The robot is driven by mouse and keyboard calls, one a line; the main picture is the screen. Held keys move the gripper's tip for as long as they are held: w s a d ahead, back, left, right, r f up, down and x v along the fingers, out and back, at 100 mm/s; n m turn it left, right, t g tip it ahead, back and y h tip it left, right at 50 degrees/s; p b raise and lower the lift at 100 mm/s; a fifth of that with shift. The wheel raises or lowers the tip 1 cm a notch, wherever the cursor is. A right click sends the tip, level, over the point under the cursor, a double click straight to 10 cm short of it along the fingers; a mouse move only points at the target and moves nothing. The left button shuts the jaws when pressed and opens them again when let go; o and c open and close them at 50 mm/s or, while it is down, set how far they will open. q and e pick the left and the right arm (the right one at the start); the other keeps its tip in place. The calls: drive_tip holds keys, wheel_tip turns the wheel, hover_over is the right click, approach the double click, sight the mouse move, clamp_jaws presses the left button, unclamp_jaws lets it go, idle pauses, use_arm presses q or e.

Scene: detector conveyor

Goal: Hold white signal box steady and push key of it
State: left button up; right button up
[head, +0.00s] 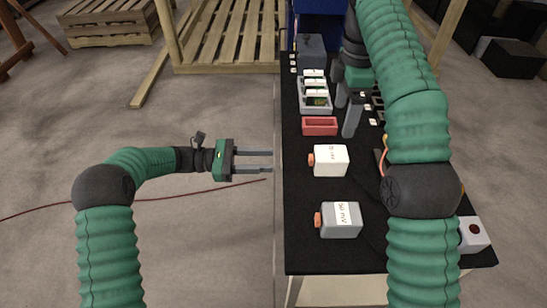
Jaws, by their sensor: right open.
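A white box with an orange knob on its left side (331,160) lies on the black table top. Another white box with a dark red round button (473,235) sits at the table's right front edge, partly behind my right arm. I cannot tell for sure which one is the signal box. My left gripper (271,161) is open and empty, just left of the table edge and apart from the orange-knobbed box. My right gripper (347,115) is open and points down over the table, behind that box and near a red tray.
A grey box with an orange knob (341,220) stands at the table front. The red tray (320,126), a grey tray with several white-topped items (316,106) and a dark grey box (311,50) line the left side. Wooden pallets (225,35) stand behind; the left floor is mostly clear.

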sight(335, 152)
wheel_tip(335, 152, down, 13)
drive_tip(key=shift+r, duration=0.1)
drive_tip(key=f, duration=0.2)
drive_tip(key=d+f, duration=0.1)
drive_tip(key=f, duration=0.1)
drive_tip(key=shift+f, duration=0.15)
drive_tip(key=shift+a, duration=0.25)
drive_tip(key=shift+c, duration=1.6)
use_arm(q)
drive_tip(key=shift+d, duration=0.15)
use_arm(e)
drive_tip(key=shift+d, duration=0.1)
drive_tip(key=c, duration=1.4)
use_arm(q)
clamp_jaws()
use_arm(e)
drive_tip(key=shift+c, duration=0.3)
